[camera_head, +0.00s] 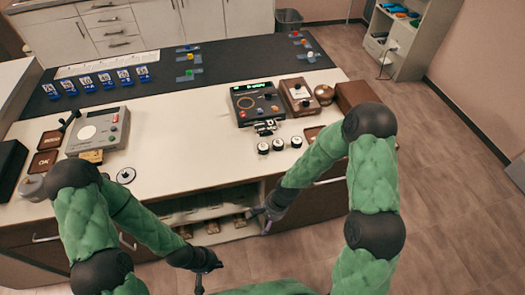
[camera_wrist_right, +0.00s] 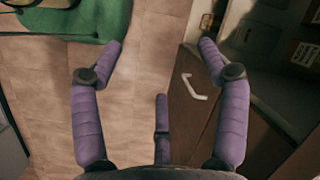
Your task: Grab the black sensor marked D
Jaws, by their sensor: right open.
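I cannot read a D on anything in view. Three small round pieces with white tops and black sides (camera_head: 278,145) stand in a row on the white worktop, and a similar round piece (camera_head: 126,175) lies at the left; their markings are too small to read. My right gripper (camera_head: 262,216) is at the front of the counter, beside the open shelf and below the worktop. In the right wrist view its purple fingers (camera_wrist_right: 161,60) are spread with nothing between them. My left gripper (camera_head: 206,270) hangs low in front of the counter; its finger opening is unclear.
An open shelf (camera_head: 205,215) under the worktop holds several small brownish items. A black device with a green display (camera_head: 258,103) and a brown box (camera_head: 298,97) stand behind the round pieces. A grey device (camera_head: 98,131) stands left. The worktop's middle is clear.

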